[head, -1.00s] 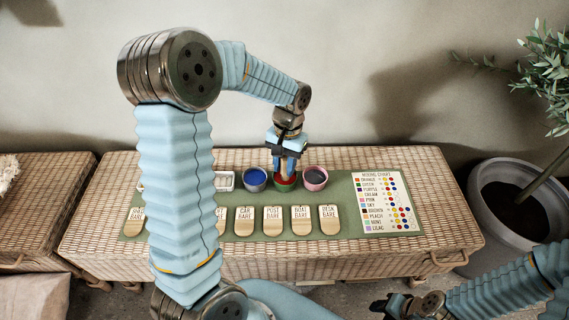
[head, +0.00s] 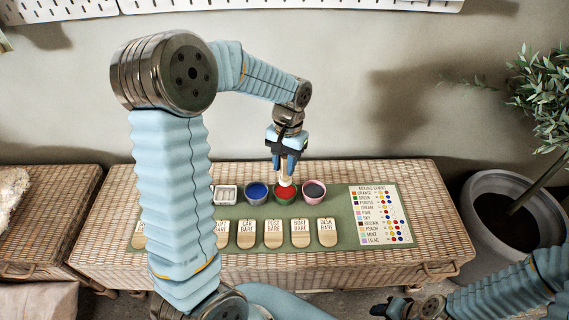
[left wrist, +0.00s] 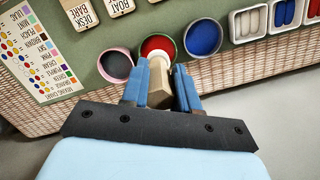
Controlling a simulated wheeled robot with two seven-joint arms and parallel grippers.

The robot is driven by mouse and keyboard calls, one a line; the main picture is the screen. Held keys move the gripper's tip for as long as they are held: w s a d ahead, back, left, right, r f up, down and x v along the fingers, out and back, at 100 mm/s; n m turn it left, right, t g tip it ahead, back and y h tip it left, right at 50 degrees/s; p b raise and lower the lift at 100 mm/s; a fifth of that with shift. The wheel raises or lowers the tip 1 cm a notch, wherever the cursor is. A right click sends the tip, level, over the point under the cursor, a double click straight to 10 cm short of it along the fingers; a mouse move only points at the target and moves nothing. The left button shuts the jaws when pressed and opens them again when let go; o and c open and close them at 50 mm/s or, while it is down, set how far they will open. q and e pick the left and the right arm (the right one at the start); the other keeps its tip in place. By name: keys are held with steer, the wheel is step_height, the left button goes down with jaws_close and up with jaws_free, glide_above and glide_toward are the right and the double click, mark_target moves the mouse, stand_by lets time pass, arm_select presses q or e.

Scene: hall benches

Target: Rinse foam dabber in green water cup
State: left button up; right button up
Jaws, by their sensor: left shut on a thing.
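My left gripper (head: 287,160) is shut on the pale wooden handle of the foam dabber (head: 285,178), which hangs upright, tip down, at the green cup (head: 285,201). Red shows at the cup's mouth; I cannot tell whether it is the foam, the cup's contents or both. In the left wrist view the dabber's handle (left wrist: 160,74) is between the blue fingers (left wrist: 160,90), over the cup with red in it (left wrist: 157,44); the foam end is hidden. My right gripper (head: 390,308) is low at the right, dark, its jaws unclear.
A pink cup with dark contents (head: 314,193) and a cup of blue (head: 256,192) stand close on either side. A white tray (head: 226,195), several labelled wooden tags (head: 273,236) and a mixing chart (head: 380,215) lie on the green mat (head: 338,208). A plant pot (head: 500,205) stands right of the wicker bench.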

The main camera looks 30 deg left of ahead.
arm_select(q)
steer(key=a, duration=1.3)
stand_by(1.0)
